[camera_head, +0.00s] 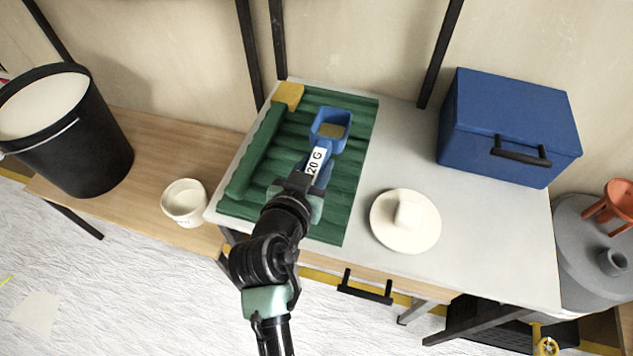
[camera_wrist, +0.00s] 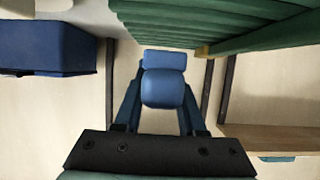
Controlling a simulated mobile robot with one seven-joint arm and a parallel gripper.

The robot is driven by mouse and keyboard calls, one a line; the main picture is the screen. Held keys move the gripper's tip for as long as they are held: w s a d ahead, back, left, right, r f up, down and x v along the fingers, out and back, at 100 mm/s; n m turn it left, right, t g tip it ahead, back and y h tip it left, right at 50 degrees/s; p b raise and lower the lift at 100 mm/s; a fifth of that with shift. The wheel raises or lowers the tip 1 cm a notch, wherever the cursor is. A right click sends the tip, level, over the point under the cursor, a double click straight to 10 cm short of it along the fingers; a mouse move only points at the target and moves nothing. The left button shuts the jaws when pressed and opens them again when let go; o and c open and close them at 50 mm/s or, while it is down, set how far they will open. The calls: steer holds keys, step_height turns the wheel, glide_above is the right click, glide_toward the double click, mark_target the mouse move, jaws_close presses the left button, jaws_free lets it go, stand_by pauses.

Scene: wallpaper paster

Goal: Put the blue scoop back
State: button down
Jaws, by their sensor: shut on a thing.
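The blue scoop (camera_head: 324,143) has a square cup and a handle with a white "20 G" label. A tan patch shows inside its cup. My gripper (camera_head: 302,184) is shut on the handle's near end, with the cup pointing away toward the wall. The scoop shows over the green ribbed mat (camera_head: 345,185); I cannot tell whether it touches it. In the wrist view the scoop (camera_wrist: 163,82) is between my gripper's fingers (camera_wrist: 160,105), its far parts hidden by its near end.
A yellow block (camera_head: 288,95) is at the mat's back left corner. A white lidded dish (camera_head: 405,222) and a blue box (camera_head: 510,125) stand to the right on the grey table. A white cup (camera_head: 184,203) and black bucket (camera_head: 75,145) stand left. Grey tabletop is free between mat and box.

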steer(key=shift+f+b, duration=0.45)
steer(key=shift+f, duration=2.3)
steer(key=shift+f, duration=0.1)
steer(key=shift+c, duration=2.4)
jaws_free()
steer(key=shift+f, duration=0.15)
